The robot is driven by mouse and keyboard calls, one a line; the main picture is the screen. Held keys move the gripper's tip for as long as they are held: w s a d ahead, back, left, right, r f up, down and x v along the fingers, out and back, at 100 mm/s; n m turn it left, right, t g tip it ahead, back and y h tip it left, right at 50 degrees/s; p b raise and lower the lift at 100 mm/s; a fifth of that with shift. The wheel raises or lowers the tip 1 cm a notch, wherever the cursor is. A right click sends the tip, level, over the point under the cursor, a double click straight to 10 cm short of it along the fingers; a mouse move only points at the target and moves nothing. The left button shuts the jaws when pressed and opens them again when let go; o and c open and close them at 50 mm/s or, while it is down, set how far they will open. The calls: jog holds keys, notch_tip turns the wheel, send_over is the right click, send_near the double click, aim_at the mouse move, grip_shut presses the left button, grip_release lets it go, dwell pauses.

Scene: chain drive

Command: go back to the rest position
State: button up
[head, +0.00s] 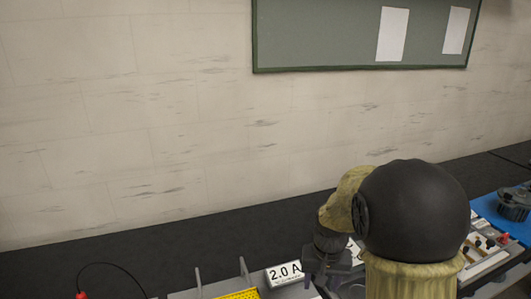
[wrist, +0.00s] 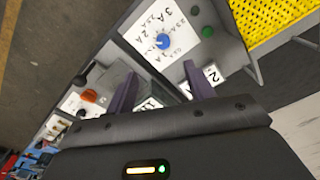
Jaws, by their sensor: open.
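My gripper (wrist: 158,90) is open, with its two dark fingers apart and nothing seen between them. In the wrist view it hangs over grey panels with a blue knob (wrist: 162,40), a green button (wrist: 208,32) and an orange-red knob (wrist: 89,96). In the head view my gripper (head: 328,262) is low in the picture, partly hidden by my own arm, just right of a white "2.0 A" label (head: 285,274). Its fingertips are hard to make out there.
A yellow perforated panel (head: 238,295) lies left of the label; it also shows in the wrist view (wrist: 275,20). A blue mat (head: 490,207) with a dark round part (head: 514,204) is at the right. The dark bench top (head: 130,255) is mostly clear at the left. A board (head: 330,40) hangs on the wall.

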jog(key=s+n+t, duration=0.2)
jog(key=s, duration=0.9)
jog(key=shift+s+a, duration=0.2)
jog(key=shift+s, duration=0.1)
jog(key=shift+s+d, duration=0.1)
jog(key=shift+d, duration=0.05)
jog(key=shift+s, duration=0.1)
jog(key=shift+c, duration=0.2)
jog(key=shift+w, duration=0.2)
jog(key=c, duration=0.3)
jog(key=shift+f, duration=0.1)
